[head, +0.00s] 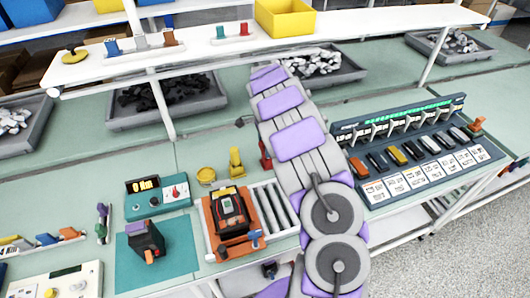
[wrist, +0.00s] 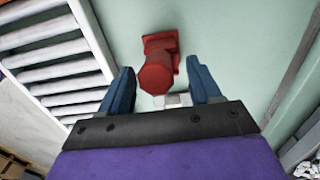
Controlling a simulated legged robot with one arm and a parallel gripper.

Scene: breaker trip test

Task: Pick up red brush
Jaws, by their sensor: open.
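The red brush (wrist: 158,68) stands on the green bench top in the wrist view, its rounded end facing the camera. My gripper (wrist: 163,84) is open, with one blue finger on each side of the brush and gaps between. Whether the fingers are level with the brush or above it is hard to tell. In the head view a small part of the red brush (head: 265,155) shows at the left edge of my arm, which hides the rest. My gripper is hidden in the head view.
A roller rack (head: 273,209) lies left of my arm, beside an orange fixture (head: 210,246) holding a device. A yellow brush-like piece (head: 236,163) stands nearby. A breaker panel (head: 415,150) is on the right. A white shelf (head: 200,45) spans above the bench.

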